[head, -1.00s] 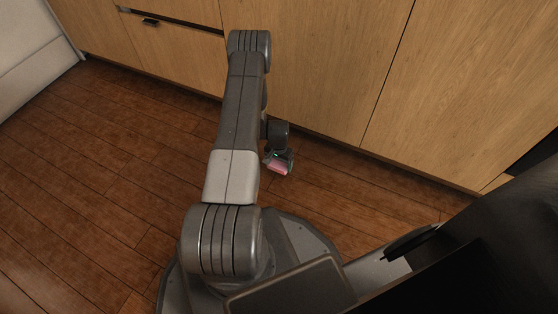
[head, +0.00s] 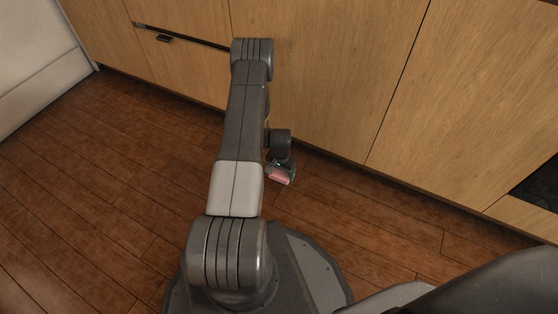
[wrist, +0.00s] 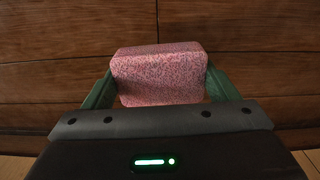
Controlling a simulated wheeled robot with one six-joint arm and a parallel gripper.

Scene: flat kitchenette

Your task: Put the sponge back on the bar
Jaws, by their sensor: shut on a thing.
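The sponge (wrist: 158,72) is a pink speckled block. In the wrist view it sits between the two green fingers of my gripper (wrist: 158,88), which is shut on it at both sides. In the head view the sponge (head: 281,176) shows as a small pink patch below my gripper (head: 281,172), held above the wooden floor, close in front of the cabinet fronts. The bar is not in view.
Wooden cabinet fronts (head: 320,75) run across the back, with a dark handle (head: 164,38) at upper left. A pale panel (head: 35,60) stands at far left. A dark opening (head: 540,185) is at the right. The brown plank floor (head: 90,200) is clear at left.

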